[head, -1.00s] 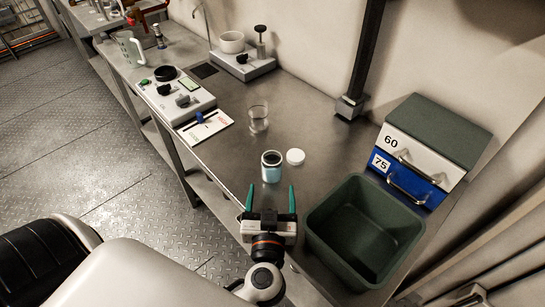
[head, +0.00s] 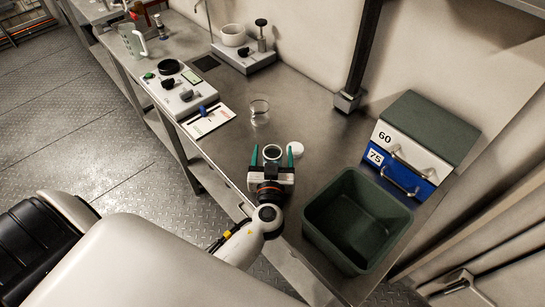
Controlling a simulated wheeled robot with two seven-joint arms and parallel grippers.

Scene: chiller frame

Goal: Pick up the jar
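The jar (head: 271,153), with a dark open top and a light blue body in the earlier picture, stands upright on the steel bench. Its lower part is hidden behind my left gripper (head: 272,154). The gripper is open, with one green fingertip on each side of the jar and a small gap showing on both sides. I cannot tell whether either finger touches it. A white round lid (head: 295,150) lies on the bench just right of the right fingertip. My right gripper is not in view.
A green bin (head: 318,213) stands right of my gripper, near the bench's front edge. A drawer unit marked 60 and 75 (head: 420,150) is behind it. A glass beaker (head: 260,112) stands beyond the jar. A white card (head: 208,121) and a control box (head: 183,95) are further left.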

